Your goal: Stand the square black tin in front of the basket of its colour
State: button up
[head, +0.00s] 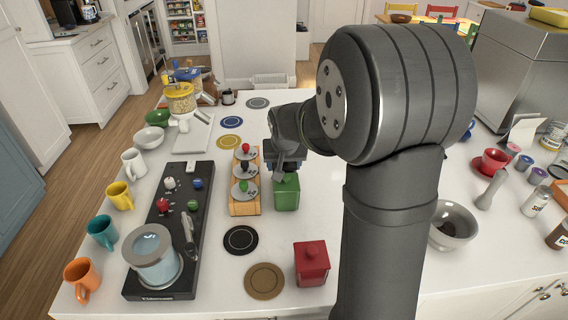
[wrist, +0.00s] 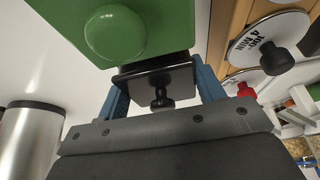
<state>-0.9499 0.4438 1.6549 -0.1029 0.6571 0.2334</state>
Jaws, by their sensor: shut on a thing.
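My gripper (wrist: 160,84) is shut on a square black tin (wrist: 150,72) with a black knob, one blue finger at each side. In the head view my gripper (head: 286,160) is beside the wooden stand (head: 244,209), and the black tin is hidden or too dark to make out. The stand holds three round metal baskets with knobs: red at the far end (head: 245,153), black in the middle (head: 245,170), green nearest (head: 243,190). A green tin (head: 287,193) stands right of the green-knobbed one, close by the held tin; I cannot tell if they touch.
A red tin (head: 311,264) stands nearer the front. Black (head: 240,239) and brown (head: 264,281) coasters lie flat. A long black machine (head: 170,225) is left of the stand. A bowl (head: 453,224) sits right of my arm.

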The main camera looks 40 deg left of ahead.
jog(key=o, duration=1.1)
jog(key=shift+f, duration=0.1)
jog(key=v, duration=1.2)
jog(key=x, duration=1.2)
notch_tip(320, 180, up, 2)
jog(key=shift+r, duration=0.5)
